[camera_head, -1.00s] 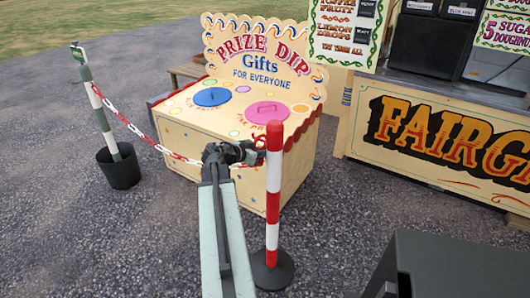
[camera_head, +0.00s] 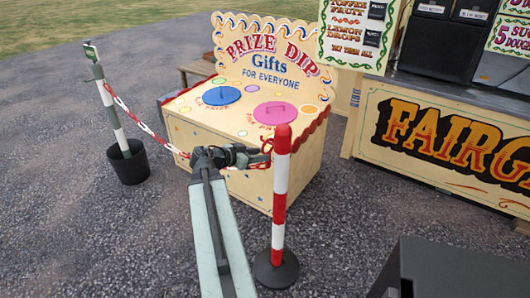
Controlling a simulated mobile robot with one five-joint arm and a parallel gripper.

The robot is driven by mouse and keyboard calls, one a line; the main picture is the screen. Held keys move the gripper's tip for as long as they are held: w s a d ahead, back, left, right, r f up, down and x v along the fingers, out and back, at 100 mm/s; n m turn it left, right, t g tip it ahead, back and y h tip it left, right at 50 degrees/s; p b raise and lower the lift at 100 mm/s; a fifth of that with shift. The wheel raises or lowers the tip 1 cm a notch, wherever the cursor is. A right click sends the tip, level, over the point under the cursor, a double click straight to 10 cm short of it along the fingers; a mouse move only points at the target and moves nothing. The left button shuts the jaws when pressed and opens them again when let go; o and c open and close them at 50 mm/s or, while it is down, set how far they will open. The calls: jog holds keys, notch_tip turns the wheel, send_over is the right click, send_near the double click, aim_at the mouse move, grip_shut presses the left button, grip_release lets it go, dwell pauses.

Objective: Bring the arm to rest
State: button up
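My arm comes up from the bottom middle, and its end bends to the right. My gripper (camera_head: 254,155) is a small dark shape in front of the cream prize dip stall (camera_head: 245,184), just left of the red and white post (camera_head: 281,185). Its fingers are too small and dark to tell whether they are open or shut, or whether they touch the post or chain. A red and white chain (camera_head: 140,122) runs from the left post (camera_head: 109,105) and passes behind my arm; red links show by the gripper.
The left post stands in a black bucket (camera_head: 128,164); the right post has a round black base (camera_head: 276,268). The stall bears a blue lid (camera_head: 222,95) and a pink lid (camera_head: 275,112). A lettered counter (camera_head: 445,140) stands at right. Gravel at lower left is clear.

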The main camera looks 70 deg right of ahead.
jog(key=w+a+f+n+t+y, duration=0.2)
jog(key=w+a+f+n, duration=0.2)
jog(key=w+a, duration=0.45)
jog(key=w+a+f+n+t+y, duration=0.1)
jog(key=w+a+f+n+t, duration=0.2)
jog(key=w+a, duration=0.6)
jog(key=w+a+f+n+t+y, duration=0.15)
jog(key=w+a+f+n, duration=0.3)
jog(key=w+a, duration=0.45)
jog(key=w+a+f+n+y, duration=0.2)
jog(key=a+n+y, duration=0.3)
jog(key=a, duration=1.3)
jog(key=w+a+f+n+y, duration=0.15)
jog(key=a+n, duration=0.65)
jog(key=a, duration=1.1)
notch_tip(320, 180, up, 22)
jog(key=d+p, duration=0.1)
jog(key=p, duration=2)
jog(key=shift+w+y+p, duration=0.3)
jog(key=shift+w+y, duration=0.05)
jog(key=shift+y, duration=0.05)
jog(key=shift+f+m, duration=0.15)
jog(key=shift+m, duration=0.1)
